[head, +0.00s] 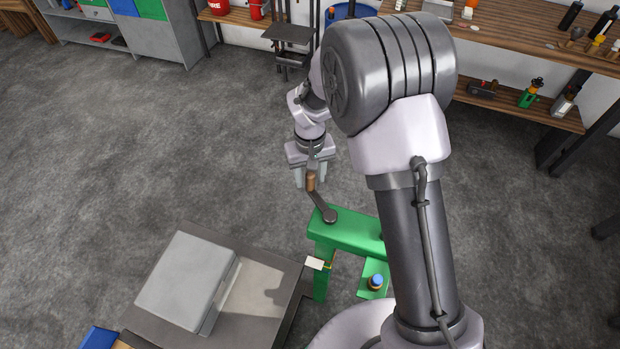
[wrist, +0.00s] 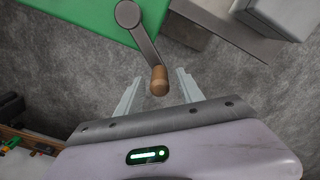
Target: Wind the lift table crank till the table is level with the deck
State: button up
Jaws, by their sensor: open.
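The crank (head: 322,204) is a dark metal arm with a round hub on top of a green stand (head: 345,230) in the head view. Its wooden handle (head: 311,181) stands at the far end of the crank arm. In the wrist view the crank (wrist: 138,28) comes down from the green stand (wrist: 80,15), and the wooden handle (wrist: 159,80) lies between the finger tips. My gripper (wrist: 157,82) is open, one finger on each side of the handle, with gaps visible. In the head view my gripper (head: 311,178) is at the handle. I cannot tell which part is the lift table.
A grey box (head: 186,280) sits on a dark flat platform (head: 262,305) left of the stand. Shelves with tools (head: 525,95) line the back right. The floor at left is clear.

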jog(key=shift+f, duration=0.3)
grip_shut()
dwell(1.3)
